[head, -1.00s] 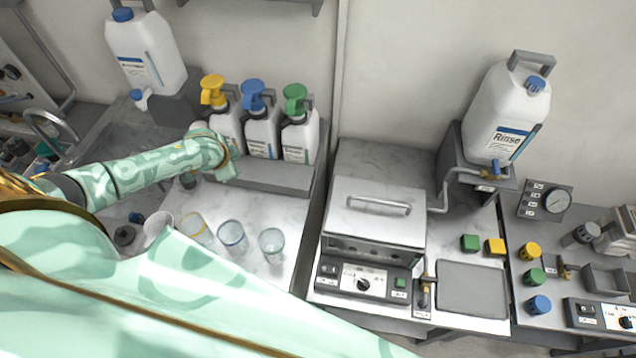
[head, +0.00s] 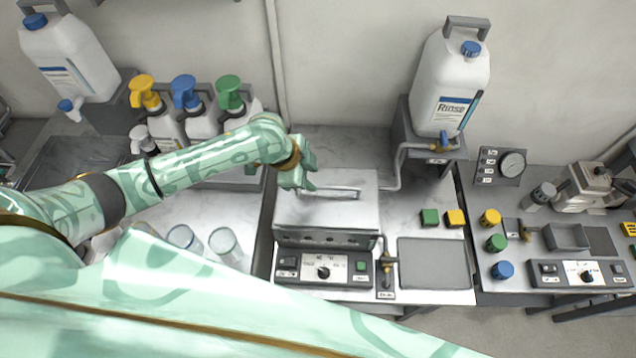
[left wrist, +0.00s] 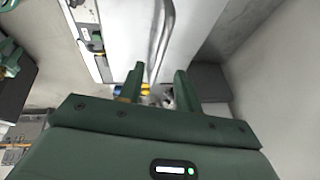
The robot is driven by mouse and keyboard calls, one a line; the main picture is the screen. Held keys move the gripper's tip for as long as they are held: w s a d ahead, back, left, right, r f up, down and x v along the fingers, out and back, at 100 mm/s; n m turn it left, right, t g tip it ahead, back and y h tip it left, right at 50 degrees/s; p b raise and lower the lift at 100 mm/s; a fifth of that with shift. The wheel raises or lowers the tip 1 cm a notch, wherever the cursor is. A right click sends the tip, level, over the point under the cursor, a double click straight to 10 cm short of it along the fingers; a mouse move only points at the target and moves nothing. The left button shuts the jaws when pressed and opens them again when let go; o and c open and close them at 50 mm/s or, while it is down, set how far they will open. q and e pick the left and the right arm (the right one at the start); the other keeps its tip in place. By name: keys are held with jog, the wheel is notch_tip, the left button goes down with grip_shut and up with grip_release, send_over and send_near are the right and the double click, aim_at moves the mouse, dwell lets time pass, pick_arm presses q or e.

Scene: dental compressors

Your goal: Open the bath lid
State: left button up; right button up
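The bath (head: 325,236) is a metal box with its lid (head: 345,212) lying flat and shut on top. A grey bar handle (head: 335,192) runs across the lid. My left gripper (head: 308,186) is over the lid at the handle's left end. In the left wrist view the two fingers (left wrist: 160,88) are apart. The handle (left wrist: 163,40) runs toward the gap between them; I cannot tell whether either finger touches it. The lid (left wrist: 190,35) shows there as a pale panel. My right gripper is in neither view.
A white rinse canister (head: 448,85) stands on a stand behind the bath at right, with a pipe (head: 397,165) beside the lid. Pump bottles (head: 200,120) and glasses (head: 224,243) are at left. A grey tray (head: 433,263) lies right of the bath.

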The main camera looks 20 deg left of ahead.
aim_at(320, 186)
pick_arm(q)
jog(key=x, duration=0.4)
jog(key=shift+a+f+b, duration=0.1)
jog(key=shift+f+b, duration=0.15)
jog(key=shift+b, duration=0.1)
jog(key=shift+w+f, duration=0.1)
jog(key=shift+f, duration=0.2)
grip_shut()
